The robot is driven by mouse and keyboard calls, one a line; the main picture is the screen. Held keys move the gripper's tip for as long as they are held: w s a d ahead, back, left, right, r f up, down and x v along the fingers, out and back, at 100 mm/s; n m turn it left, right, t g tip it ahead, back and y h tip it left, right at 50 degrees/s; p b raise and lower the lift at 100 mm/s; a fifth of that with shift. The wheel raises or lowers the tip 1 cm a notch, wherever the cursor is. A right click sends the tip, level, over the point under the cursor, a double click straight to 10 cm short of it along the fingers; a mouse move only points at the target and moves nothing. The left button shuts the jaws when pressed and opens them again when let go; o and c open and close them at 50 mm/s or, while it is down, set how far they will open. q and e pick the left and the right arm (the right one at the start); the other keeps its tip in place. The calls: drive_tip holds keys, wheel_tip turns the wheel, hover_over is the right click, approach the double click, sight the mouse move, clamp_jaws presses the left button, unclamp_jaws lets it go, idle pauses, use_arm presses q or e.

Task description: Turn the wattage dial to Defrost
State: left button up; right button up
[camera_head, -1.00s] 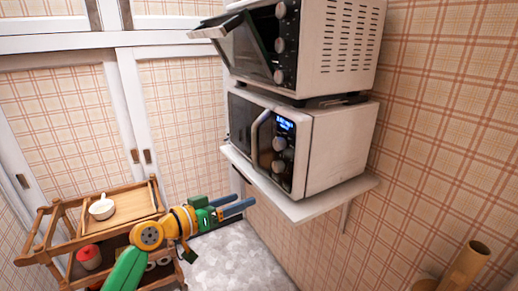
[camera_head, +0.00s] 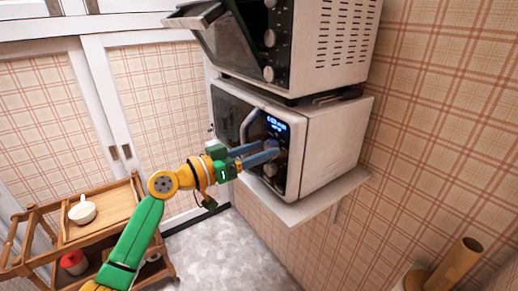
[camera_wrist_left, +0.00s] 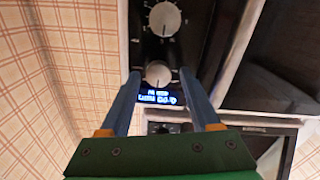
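The microwave (camera_head: 330,150) stands on a wall shelf, with a lit blue display (camera_head: 277,124) and two round dials on its dark panel. My left gripper (camera_head: 274,149) reaches the panel from the left, its blue fingers covering much of the upper dial in the head view. In the left wrist view, which is upside down to the panel, my open left gripper (camera_wrist_left: 160,74) has a fingertip on either side of the upper dial (camera_wrist_left: 158,73), with small gaps. The lower dial (camera_wrist_left: 164,19) is beyond the fingertips. The dial labels are unreadable. My right gripper is not in view.
A toaster oven (camera_head: 335,40) with its door open sits right above the microwave. The shelf edge (camera_head: 300,212) lies below. The floor between is clear.

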use_arm(q)
drive_tip(key=shift+s, duration=0.1)
clamp_jaws()
drive_tip(key=shift+n, duration=0.4)
drive_tip(key=n, duration=0.3)
drive_tip(key=shift+r+n+p, duration=0.15)
drive_tip(key=shift+n+p, duration=0.15)
drive_tip(key=shift+p, duration=0.05)
drive_tip(key=shift+n+p, duration=0.7)
drive_tip(key=shift+n, duration=1.5)
drive_tip(key=shift+o, duration=1.4)
unclamp_jaws()
